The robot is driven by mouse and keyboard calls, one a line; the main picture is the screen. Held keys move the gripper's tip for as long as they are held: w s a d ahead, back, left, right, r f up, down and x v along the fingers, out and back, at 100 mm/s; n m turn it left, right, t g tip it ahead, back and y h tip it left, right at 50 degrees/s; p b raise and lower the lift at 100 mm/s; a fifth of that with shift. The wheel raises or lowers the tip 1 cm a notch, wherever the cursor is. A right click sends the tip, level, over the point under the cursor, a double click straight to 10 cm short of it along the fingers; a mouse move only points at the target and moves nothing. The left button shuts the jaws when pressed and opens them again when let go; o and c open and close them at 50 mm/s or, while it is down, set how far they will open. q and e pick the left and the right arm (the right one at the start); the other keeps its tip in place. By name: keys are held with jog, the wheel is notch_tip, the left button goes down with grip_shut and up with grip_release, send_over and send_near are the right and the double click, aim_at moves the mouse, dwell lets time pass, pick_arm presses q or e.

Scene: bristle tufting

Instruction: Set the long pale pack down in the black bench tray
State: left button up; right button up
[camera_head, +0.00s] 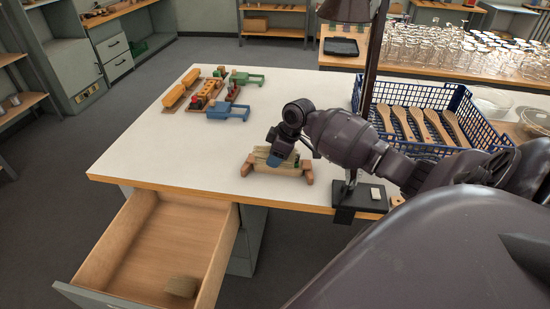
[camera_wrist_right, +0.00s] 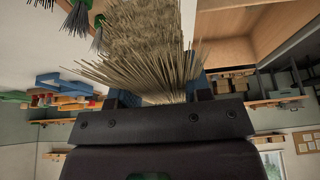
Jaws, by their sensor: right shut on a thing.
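My right gripper (camera_head: 274,160) is shut on a pale bristle pack, low over the front middle of the white bench. In the right wrist view the long pale pack (camera_wrist_right: 150,45) is a dense bundle of straw-coloured bristles between the blue fingers (camera_wrist_right: 160,94). In the head view the gripper hides much of it, and whether it touches the wooden piece (camera_head: 307,172) below cannot be told. A black tray (camera_head: 340,47) with a raised rim lies on the wooden-edged bench behind. My left gripper is out of view.
A blue crate (camera_head: 488,122) with wooden brush handles stands right of my right gripper. A black plate (camera_head: 361,196) is at the lamp's foot. Coloured wooden pieces (camera_head: 207,92) lie at back left. An open drawer (camera_head: 160,240) juts out in front. Glasses (camera_head: 450,50) crowd the back bench.

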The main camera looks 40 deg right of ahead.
send_over(271, 186)
jog(key=s+d, duration=0.1)
notch_tip(271, 186, down, 5)
jog(key=shift+r, duration=0.1)
jog(key=shift+f+b, duration=0.6)
jog(key=shift+f, duration=1.9)
jog(key=shift+f, duration=0.1)
jog(key=o, duration=1)
jog(key=shift+c, duration=0.2)
